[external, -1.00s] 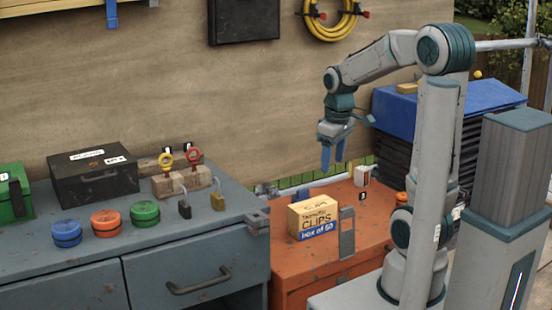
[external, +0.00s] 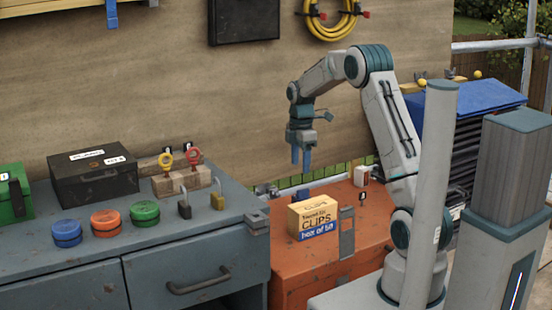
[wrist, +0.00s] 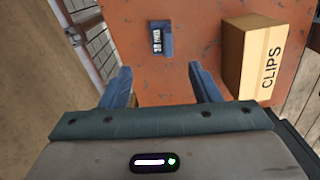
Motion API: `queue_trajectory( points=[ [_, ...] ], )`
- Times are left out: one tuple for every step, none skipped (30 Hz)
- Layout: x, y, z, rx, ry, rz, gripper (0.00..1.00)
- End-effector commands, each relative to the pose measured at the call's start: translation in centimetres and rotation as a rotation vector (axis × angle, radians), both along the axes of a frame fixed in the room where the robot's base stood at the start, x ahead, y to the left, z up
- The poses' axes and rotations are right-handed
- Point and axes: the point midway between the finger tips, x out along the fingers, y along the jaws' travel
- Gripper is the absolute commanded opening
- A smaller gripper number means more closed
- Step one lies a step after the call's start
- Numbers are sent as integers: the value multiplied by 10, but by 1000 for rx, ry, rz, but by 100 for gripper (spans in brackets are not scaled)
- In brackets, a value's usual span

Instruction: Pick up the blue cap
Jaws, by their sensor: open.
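The blue cap (external: 67,232) is a round, ribbed blue piece at the left end of a row of caps on the grey workbench. An orange cap (external: 106,222) and a green cap (external: 145,212) stand to its right. My gripper (external: 301,158) is open and empty, with its blue fingers pointing down above the orange cabinet, far to the right of the blue cap. In the wrist view my fingers (wrist: 162,88) are spread apart over the orange top, and the blue cap is not in that view.
The grey workbench (external: 190,240) also holds a black case (external: 95,178), a green box (external: 12,195), padlocks and a wooden key stand (external: 185,180). A clips box (external: 313,218) stands on the orange cabinet (external: 290,262). The plywood wall (external: 180,90) rises behind.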

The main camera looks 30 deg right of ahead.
Motion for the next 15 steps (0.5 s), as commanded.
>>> queue_trajectory(
  points=[
    [-1,1,-14,1,4,0,56],
    [-1,1,-20,1,4,0,56],
    [-1,1,-29,0,3,0,56],
    [-1,1,-35,1,4,-1,56],
    [-1,0,-40,1,4,-2,56],
    [-1,0,-46,0,2,-2,56],
    [-1,0,-50,0,2,-3,56],
    [-1,0,-53,0,2,-3,56],
    [-1,0,-58,0,1,-3,56],
    [-1,0,-60,0,1,-3,56],
    [-1,0,-61,0,1,-3,56],
    [-1,0,-63,0,1,-3,56],
    [-1,0,-64,0,1,-3,56],
    [-1,0,-65,0,1,-3,56],
    [-1,0,-67,0,1,-3,56]
  ],
)
